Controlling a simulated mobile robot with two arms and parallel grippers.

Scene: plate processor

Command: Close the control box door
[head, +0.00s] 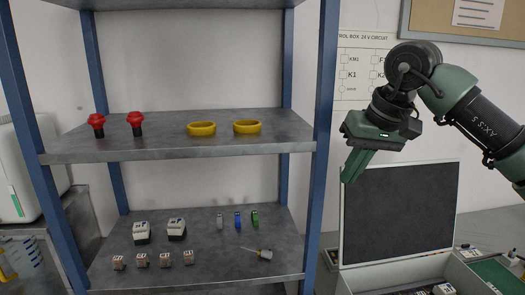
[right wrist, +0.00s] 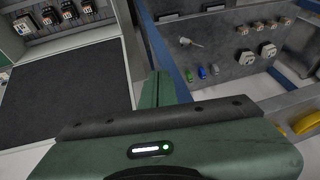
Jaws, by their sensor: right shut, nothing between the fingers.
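The control box door (head: 398,212) stands upright and open at the back of the control box (head: 350,283). It is a dark panel with a pale rim. In the right wrist view the door (right wrist: 65,105) fills the left side, with the open box (right wrist: 22,28) and its components above it. My right gripper (head: 348,180) is green, shut and empty, with fingers pointing down near the door's upper left corner. In the right wrist view its fingertips (right wrist: 160,78) are just right of the door's edge. I cannot tell whether they touch it. My left gripper is not in view.
A shelf rack (head: 180,135) with blue posts stands left of the door, close to my right gripper. It bears red buttons (head: 96,122), yellow rings (head: 201,129), small modules and a screwdriver (head: 262,254). A green mat (head: 497,274) lies right of the box.

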